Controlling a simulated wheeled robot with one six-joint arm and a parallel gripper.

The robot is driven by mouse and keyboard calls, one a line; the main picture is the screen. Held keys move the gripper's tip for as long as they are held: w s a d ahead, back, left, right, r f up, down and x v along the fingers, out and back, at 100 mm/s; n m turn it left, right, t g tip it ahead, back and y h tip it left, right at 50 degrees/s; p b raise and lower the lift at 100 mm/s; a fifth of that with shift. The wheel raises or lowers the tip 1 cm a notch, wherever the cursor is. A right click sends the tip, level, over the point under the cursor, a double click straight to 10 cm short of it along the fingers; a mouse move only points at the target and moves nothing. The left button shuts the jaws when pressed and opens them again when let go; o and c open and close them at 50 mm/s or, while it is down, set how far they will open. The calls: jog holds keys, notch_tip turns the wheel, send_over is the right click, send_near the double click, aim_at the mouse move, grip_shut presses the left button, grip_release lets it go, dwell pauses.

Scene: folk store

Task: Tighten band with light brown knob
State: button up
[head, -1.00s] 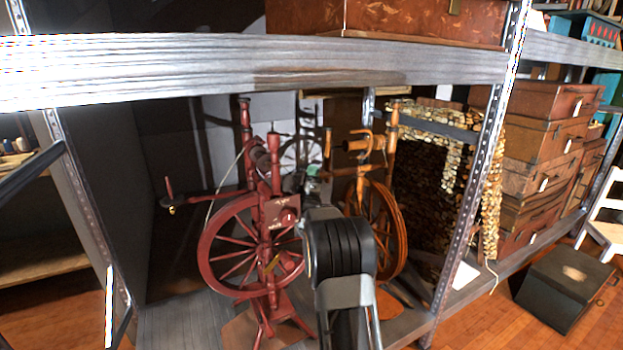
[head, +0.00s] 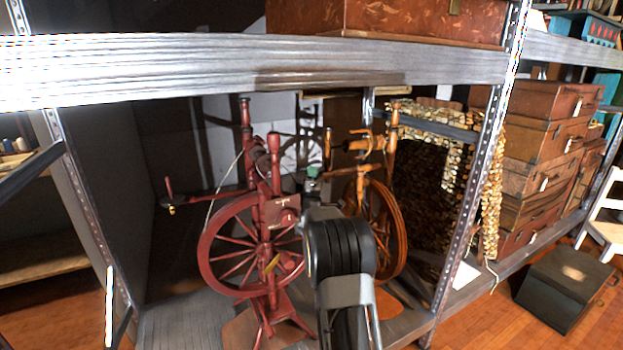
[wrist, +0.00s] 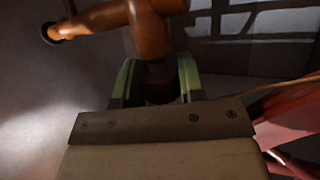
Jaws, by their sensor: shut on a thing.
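The orange-brown spinning wheel (head: 393,230) stands on the shelf, partly hidden behind my arm. Its turned wooden upper parts (head: 365,148) show above the wheel. My gripper (head: 313,180) is small and partly hidden at the wheel's left side. In the wrist view, my gripper (wrist: 158,80) has its green fingers on both sides of a dark, shaded knob-like part (wrist: 158,86) and is shut on it. An orange-brown wooden piece (wrist: 155,15) rises just beyond it, with an arm reaching left to a dark ring. The band itself cannot be made out.
A red spinning wheel (head: 210,245) stands close on the left. A metal shelf beam (head: 200,70) crosses above, and a perforated upright (head: 470,190) stands to the right. Stacked cases (head: 535,150) and a dark box (head: 568,285) lie beyond it.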

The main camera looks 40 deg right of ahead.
jog(key=shift+f+h+b, duration=0.35)
jog(key=shift+h+b, duration=0.05)
jog(key=shift+b, duration=0.65)
jog(key=m+t+h+b, duration=0.1)
jog(key=b, duration=0.2)
jog(key=shift+f+b, duration=0.15)
jog(key=shift+b, duration=0.2)
jog(key=m+h+b, duration=0.1)
jog(key=b, duration=0.2)
jog(key=shift+r+m+h+b, duration=0.5)
jog(key=shift+m+h+b, duration=0.5)
jog(key=shift+h+b, duration=0.15)
jog(key=o, duration=0.9)
